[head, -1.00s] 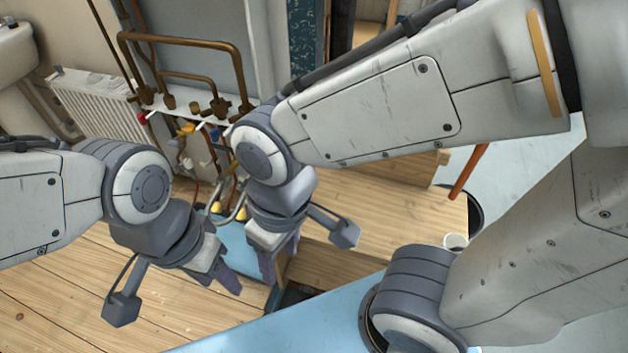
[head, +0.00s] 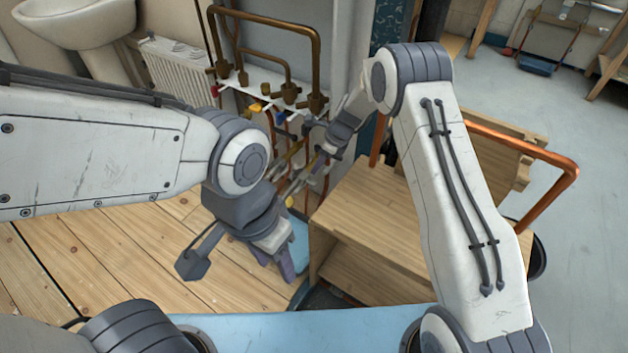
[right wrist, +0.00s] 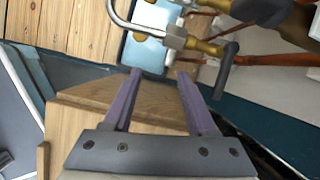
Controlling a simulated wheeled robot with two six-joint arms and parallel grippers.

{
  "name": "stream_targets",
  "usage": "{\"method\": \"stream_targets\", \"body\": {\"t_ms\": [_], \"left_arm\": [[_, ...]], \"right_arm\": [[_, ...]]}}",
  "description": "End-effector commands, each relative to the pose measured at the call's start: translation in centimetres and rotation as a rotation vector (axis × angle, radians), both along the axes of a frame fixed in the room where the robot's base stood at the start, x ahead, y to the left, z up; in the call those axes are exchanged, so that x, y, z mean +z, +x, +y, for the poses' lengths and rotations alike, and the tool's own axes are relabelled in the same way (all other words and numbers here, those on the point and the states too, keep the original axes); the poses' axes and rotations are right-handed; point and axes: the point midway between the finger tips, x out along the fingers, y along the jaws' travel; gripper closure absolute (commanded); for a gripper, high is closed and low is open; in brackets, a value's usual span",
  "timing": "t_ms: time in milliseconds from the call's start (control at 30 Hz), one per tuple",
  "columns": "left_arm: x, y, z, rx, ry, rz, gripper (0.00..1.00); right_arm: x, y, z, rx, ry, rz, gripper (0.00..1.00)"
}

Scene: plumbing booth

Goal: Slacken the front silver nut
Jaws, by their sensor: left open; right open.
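In the right wrist view, a silver nut (right wrist: 176,38) sits on the end of a curved silver pipe (right wrist: 125,24), beside a brass valve body (right wrist: 207,47). My right gripper (right wrist: 160,73) is open and empty. The nut is just beyond its fingertips, nearer the right finger. In the head view, my right gripper (head: 318,163) reaches down by the pipework; the nut cannot be made out there. My left gripper (head: 284,268) is open and empty, lower and left of the right one, pointing down.
A wooden step box (head: 375,215) stands right of the pipes, with a copper pipe (head: 530,152) at its far side. A dark valve lever (right wrist: 226,70) sits close to the right finger. A radiator (head: 178,72) and sink (head: 80,20) are at the back left.

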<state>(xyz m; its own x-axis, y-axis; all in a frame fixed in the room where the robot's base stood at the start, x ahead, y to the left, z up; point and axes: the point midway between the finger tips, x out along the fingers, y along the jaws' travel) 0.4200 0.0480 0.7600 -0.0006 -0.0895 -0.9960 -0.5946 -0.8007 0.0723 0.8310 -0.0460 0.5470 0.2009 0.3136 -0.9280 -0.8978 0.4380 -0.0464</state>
Motion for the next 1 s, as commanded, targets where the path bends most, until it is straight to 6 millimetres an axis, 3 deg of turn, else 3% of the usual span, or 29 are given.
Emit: {"method": "stream_targets", "body": {"t_ms": [33,200,700,1000], "left_arm": [[-0.1,0.0,0.0,0.000,0.000,0.000,0.51],[-0.4,0.0,0.0,0.000,0.000,0.000,0.51],[-3.1,0.0,0.0,0.000,0.000,0.000,0.51],[-3.5,0.0,0.0,0.000,0.000,0.000,0.51]], "right_arm": [[-1.4,0.7,-0.8,-0.066,0.012,0.014,0.43],[-3.6,1.8,-1.7,-0.174,0.036,0.032,0.43],[-11.4,3.5,0.9,-0.175,0.036,0.034,0.43],[-12.7,3.9,1.4,-0.175,0.037,0.034,0.43]]}}
